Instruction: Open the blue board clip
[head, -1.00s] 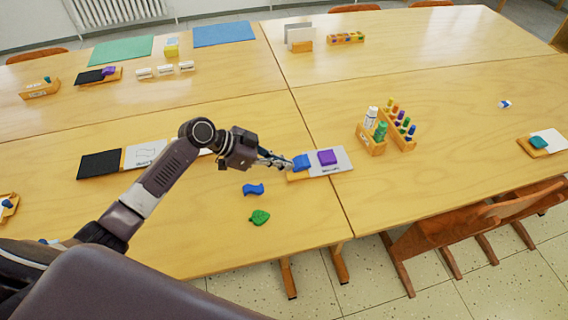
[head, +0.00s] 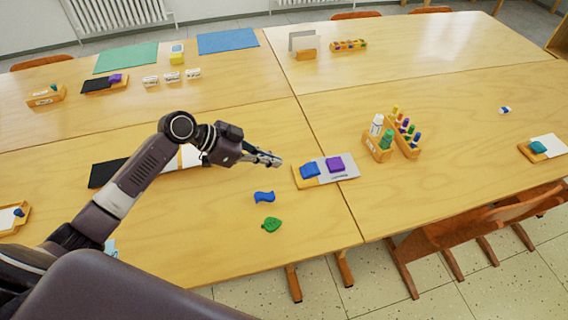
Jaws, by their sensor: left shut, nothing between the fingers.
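The blue board clip (head: 309,171) sits on the left end of a small wooden-edged board with a grey-white sheet (head: 347,171). A purple block-like piece (head: 334,163) sits on the same board, right of the clip. Whether the clip is open or closed is too small to tell. My left gripper (head: 275,161) is shut and empty, above the table just left of the board, apart from the clip. My right gripper is out of view.
A blue wavy piece (head: 264,197) and a green leaf piece (head: 271,224) lie in front of the board. Wooden holders with bottles (head: 378,147) and coloured pegs (head: 404,135) stand to the right. Bare table (head: 230,235) lies in front of my left arm.

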